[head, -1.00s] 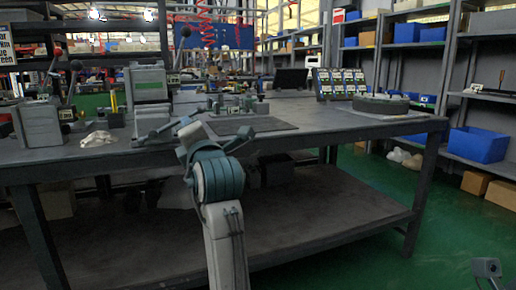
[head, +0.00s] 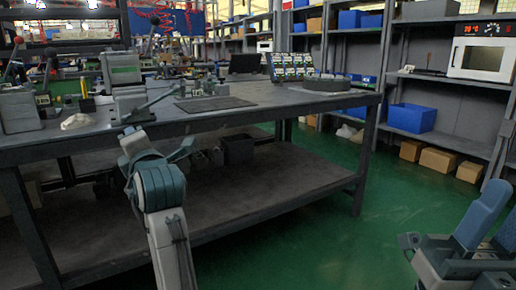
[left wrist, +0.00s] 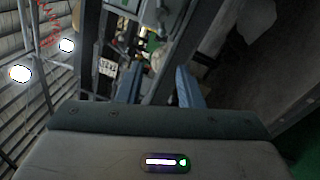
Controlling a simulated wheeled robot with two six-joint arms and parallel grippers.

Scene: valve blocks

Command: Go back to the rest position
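My left gripper (head: 181,118) is in front of the workbench's (head: 300,101) front edge in the head view, at the end of my raised left arm. Its two fingers stand apart. In the left wrist view the blue-grey fingers (left wrist: 158,84) also show apart, with nothing held between them. My right gripper (head: 499,205) shows at the lower right of the head view, partly cut off by the picture edge. Its blue fingers point up and look apart, with nothing seen between them.
Shelves at the right hold a blue bin (head: 412,117) and a white oven-like box (head: 484,58). Green floor (head: 330,235) lies clear right of the bench.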

